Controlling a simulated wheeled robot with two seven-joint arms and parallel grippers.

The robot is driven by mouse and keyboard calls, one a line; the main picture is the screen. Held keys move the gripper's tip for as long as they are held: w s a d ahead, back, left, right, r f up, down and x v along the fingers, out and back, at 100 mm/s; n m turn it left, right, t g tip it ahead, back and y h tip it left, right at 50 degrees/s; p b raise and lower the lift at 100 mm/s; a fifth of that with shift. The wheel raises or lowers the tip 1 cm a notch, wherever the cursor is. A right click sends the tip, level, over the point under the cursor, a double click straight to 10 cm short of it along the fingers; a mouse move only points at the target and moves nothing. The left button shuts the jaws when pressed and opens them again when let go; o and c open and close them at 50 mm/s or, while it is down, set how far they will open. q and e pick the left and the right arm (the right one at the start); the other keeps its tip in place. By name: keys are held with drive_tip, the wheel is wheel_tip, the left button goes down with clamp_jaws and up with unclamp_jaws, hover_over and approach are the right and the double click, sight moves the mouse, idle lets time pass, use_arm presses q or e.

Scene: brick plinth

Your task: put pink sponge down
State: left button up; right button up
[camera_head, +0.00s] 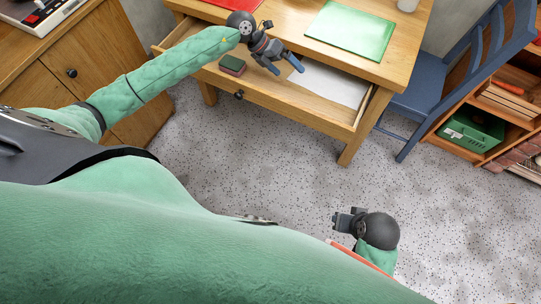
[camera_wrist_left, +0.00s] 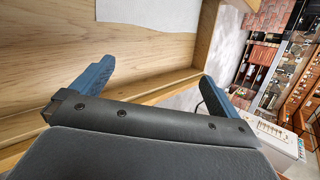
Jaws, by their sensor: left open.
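In the left wrist view the open fingers (camera_wrist_left: 152,84) show over bare wood, and the sponge is not visible. My right gripper (camera_head: 342,219) is low over the floor, far from the drawer; its jaw opening is unclear.
A white paper (camera_head: 325,82) lies in the drawer's right part. On the desk (camera_head: 385,65) are a green folder (camera_head: 352,30), a red item (camera_head: 240,4) and a white cup (camera_head: 407,5). A blue chair (camera_head: 428,95) and a shelf with a green bin (camera_head: 470,130) stand right.

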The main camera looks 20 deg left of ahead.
use_arm(q)
drive_tip(key=s+d+r+n+t+h, duration=0.4)
drive_tip(key=d+r+n+t+h, duration=0.45)
drive_tip(key=d, duration=0.55)
drive_tip(key=s+a+f+n+t+y, duration=0.2)
drive_tip(key=s+a+f+n+y, duration=0.25)
drive_tip(key=n+y, duration=0.55)
drive_tip(key=s+a+f+n+t+y, duration=0.1)
drive_tip(key=s+a+f+n+y, duration=0.45)
drive_tip(key=n, duration=0.85)
drive_tip(key=s+d+f+n+g, duration=0.1)
drive_tip(key=s+f+g, duration=0.1)
drive_tip(key=s, duration=0.5)
drive_tip(key=s+d+f+n+g+p, duration=0.1)
drive_tip(key=s+f+g, duration=0.1)
drive_tip(key=s+g, duration=0.3)
drive_tip(key=s+d+f+n+g, duration=0.1)
drive_tip(key=s+g, duration=0.3)
drive_tip(key=s, duration=0.7)
drive_tip(key=shift+s+d+f+p, duration=0.15)
drive_tip(key=shift+d+f+p, duration=0.25)
drive_tip(key=shift+d+f, duration=0.35)
use_arm(e)
drive_tip(key=shift+g+h, duration=0.3)
drive_tip(key=d+r, duration=0.1)
drive_tip(key=s+d+r, duration=0.1)
drive_tip(key=shift+s+d+r, duration=0.1)
drive_tip(key=shift+d+r, duration=0.25)
